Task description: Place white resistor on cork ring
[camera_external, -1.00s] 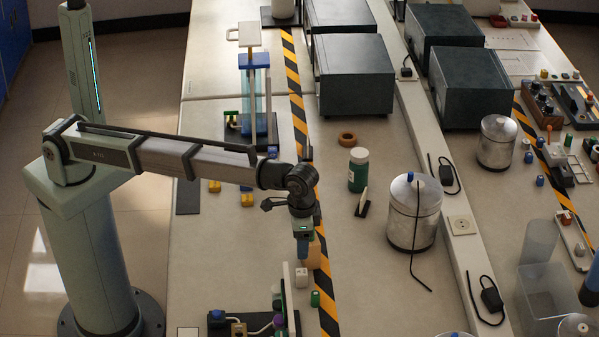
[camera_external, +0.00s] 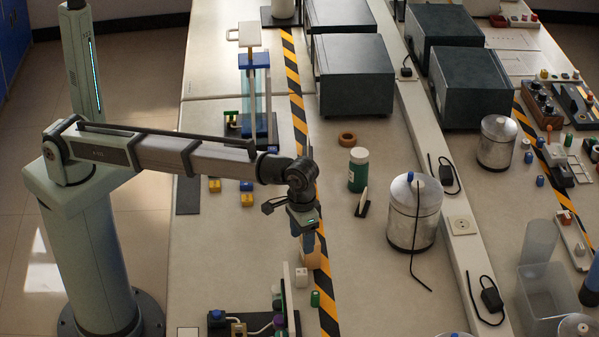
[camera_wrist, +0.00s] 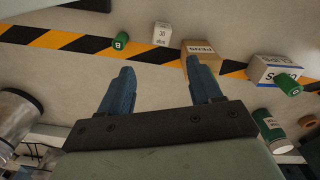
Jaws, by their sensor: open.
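A small white block with dark print, which I take to be the white resistor, stands beside the striped tape in the external view (camera_external: 301,277). It also shows in the wrist view (camera_wrist: 161,34), ahead of the fingers and between a green cylinder and a cardboard box. The brown cork ring (camera_external: 347,138) lies flat and empty on the bench, farther back and right of the tape. My gripper (camera_external: 309,244) is above the bench by the tape, over the box area. Its blue fingers (camera_wrist: 160,68) are spread apart with nothing between them.
The cardboard box (camera_wrist: 200,48) and the green cylinder (camera_wrist: 120,41) flank the block closely. A green bottle (camera_external: 358,170) and a metal canister (camera_external: 414,212) stand to the right. Dark equipment boxes (camera_external: 355,75) stand behind the ring. The bench around the ring is mostly clear.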

